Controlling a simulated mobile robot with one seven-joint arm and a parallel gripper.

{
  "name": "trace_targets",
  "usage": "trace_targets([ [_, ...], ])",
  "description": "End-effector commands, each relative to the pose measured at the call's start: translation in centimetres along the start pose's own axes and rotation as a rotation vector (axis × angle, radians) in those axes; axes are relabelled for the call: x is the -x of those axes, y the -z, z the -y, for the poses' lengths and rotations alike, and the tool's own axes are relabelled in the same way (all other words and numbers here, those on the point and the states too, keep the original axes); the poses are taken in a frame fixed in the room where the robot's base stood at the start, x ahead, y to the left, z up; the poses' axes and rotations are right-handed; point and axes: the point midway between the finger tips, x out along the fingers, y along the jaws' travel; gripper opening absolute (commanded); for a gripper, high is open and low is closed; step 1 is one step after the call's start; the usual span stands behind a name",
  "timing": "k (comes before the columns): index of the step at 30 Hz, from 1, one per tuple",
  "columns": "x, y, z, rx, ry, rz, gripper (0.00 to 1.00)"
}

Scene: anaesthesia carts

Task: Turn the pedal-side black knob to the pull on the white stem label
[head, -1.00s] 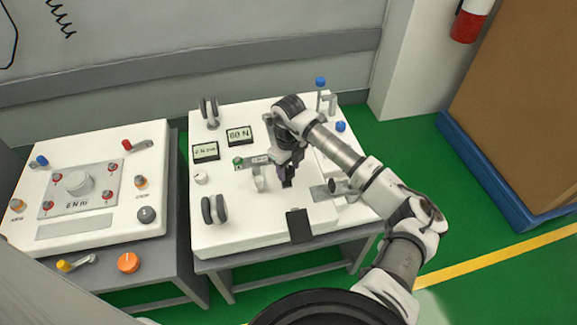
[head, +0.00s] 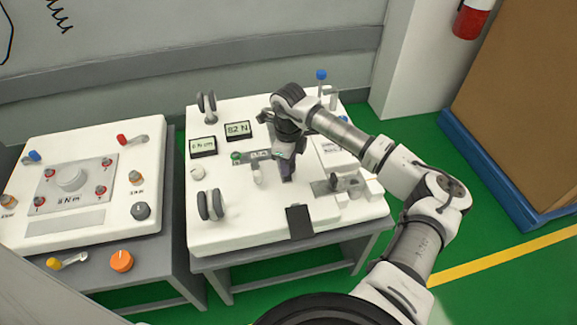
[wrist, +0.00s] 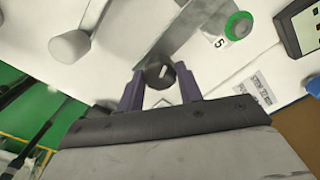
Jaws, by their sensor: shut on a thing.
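A small black knob (wrist: 160,73) with a white pointer mark sits between the fingers of my gripper (wrist: 160,86) in the wrist view. My gripper is shut on it, and the mark points roughly up in that picture. In the head view my gripper (head: 287,178) reaches down onto the middle of the right white panel (head: 235,228) and hides the knob. The black pedal (head: 300,222) is at that panel's front edge, nearer the camera than my gripper. A small printed label (wrist: 259,89) lies to the right in the wrist view; I cannot make out a white stem label.
A green knob (head: 236,156), a white post (head: 257,173) and two displays, one (head: 238,130) reading about 82 N, stand left of my gripper. A grey plate with a dark knob (head: 333,181) is to its right. Another cart (head: 95,228) stands left across a narrow gap.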

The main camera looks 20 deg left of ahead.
Motion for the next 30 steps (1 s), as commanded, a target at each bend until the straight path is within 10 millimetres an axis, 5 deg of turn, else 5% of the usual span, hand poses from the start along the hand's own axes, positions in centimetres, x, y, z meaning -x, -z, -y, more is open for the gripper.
trace_targets([
  [15,-0.27,0.02,0.08,0.459,0.003,-0.002,0.13],
  [30,-0.02,-0.04,0.03,0.674,0.001,0.001,0.13],
])
